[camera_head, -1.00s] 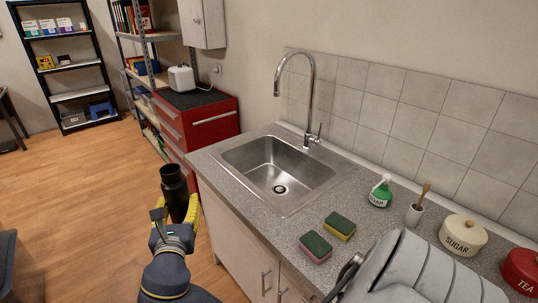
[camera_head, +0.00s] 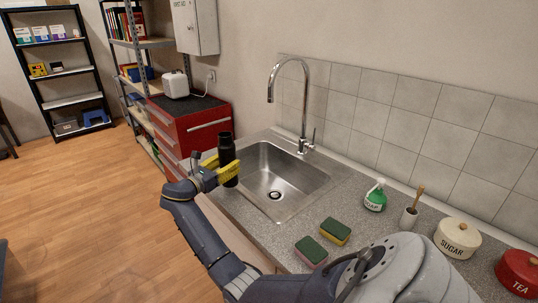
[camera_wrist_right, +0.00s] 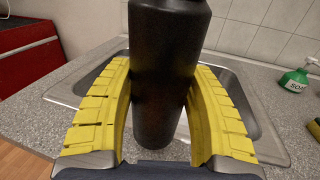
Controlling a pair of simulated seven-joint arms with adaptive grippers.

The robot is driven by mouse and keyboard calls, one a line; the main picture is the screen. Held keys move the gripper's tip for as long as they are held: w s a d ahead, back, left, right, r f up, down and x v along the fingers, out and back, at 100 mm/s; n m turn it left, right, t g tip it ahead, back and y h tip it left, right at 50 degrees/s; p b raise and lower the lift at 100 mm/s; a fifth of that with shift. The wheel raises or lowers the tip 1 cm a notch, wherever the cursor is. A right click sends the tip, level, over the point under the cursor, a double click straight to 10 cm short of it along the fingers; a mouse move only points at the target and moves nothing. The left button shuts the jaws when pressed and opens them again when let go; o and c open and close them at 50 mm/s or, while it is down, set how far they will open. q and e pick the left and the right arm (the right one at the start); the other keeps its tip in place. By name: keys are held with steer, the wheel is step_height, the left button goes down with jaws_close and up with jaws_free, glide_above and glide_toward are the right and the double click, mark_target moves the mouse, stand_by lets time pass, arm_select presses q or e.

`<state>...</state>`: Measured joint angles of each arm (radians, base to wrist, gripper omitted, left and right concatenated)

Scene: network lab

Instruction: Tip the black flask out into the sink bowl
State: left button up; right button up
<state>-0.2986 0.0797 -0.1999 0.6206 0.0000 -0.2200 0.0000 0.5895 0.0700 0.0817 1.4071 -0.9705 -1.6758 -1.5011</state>
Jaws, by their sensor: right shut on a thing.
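The black flask (camera_head: 227,150) is upright in my right gripper (camera_head: 222,172), whose yellow fingers are shut around its body. In the head view it stands over the left rim of the steel sink bowl (camera_head: 285,170). The right wrist view shows the flask (camera_wrist_right: 162,75) filling the space between the two yellow fingers of the gripper (camera_wrist_right: 160,105), with the sink rim (camera_wrist_right: 75,88) behind. The flask's top is cut off in the wrist view. I cannot tell whether its mouth is open. My left gripper is not in view.
A tall curved tap (camera_head: 303,105) stands behind the bowl. Two sponges (camera_head: 336,231), a green soap bottle (camera_head: 375,196), a brush holder (camera_head: 409,217), a sugar jar (camera_head: 457,238) and a red tea jar (camera_head: 520,272) stand on the counter to the right. A red cabinet (camera_head: 205,125) is at the left.

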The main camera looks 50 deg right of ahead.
steer(key=d+f+m+g, duration=0.1)
steer(key=d+g, duration=0.3)
steer(key=d, duration=0.4)
steer(key=shift+m, duration=0.9)
steer(key=shift+s+d+f, duration=0.1)
steer(key=shift+m, duration=0.4)
steer(key=shift+w+f+m+t+y, duration=0.2)
steer(key=shift+f+m+t+y, duration=0.45)
steer(key=shift+m, duration=1.55)
steer(key=shift+w+f+m+t+y, duration=0.2)
steer(key=shift+f+m+t+y, duration=0.45)
steer(key=shift+m, duration=1.55)
steer(key=shift+w+f+m+t+y, duration=0.3)
steer(key=shift+f+m, duration=0.6)
steer(key=shift+m, duration=1.3)
